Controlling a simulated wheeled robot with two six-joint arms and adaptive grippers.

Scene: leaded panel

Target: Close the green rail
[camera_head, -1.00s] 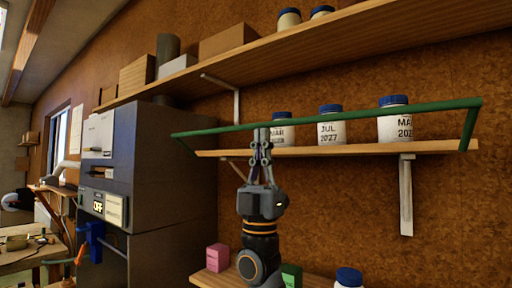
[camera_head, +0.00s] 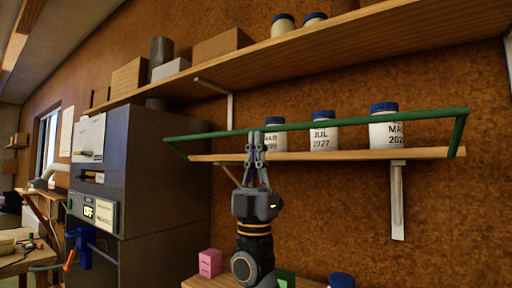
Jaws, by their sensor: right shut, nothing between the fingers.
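The green rail (camera_head: 350,120) runs along the front of the middle wooden shelf (camera_head: 350,155), in front of the jars. Its short end arms slope down to the shelf at the left and right ends. My right gripper (camera_head: 253,135) points up, its fingers shut and empty, with the tips at the rail left of its middle. It looks close to or touching the rail; I cannot tell which. It partly covers one jar. My left gripper is not in view.
White jars with blue lids (camera_head: 386,130) stand on the middle shelf. A long shelf (camera_head: 330,50) above holds boxes and jars. A grey cabinet (camera_head: 160,170) stands at the left. Below are a pink box (camera_head: 210,262) and another blue-lidded jar (camera_head: 341,281).

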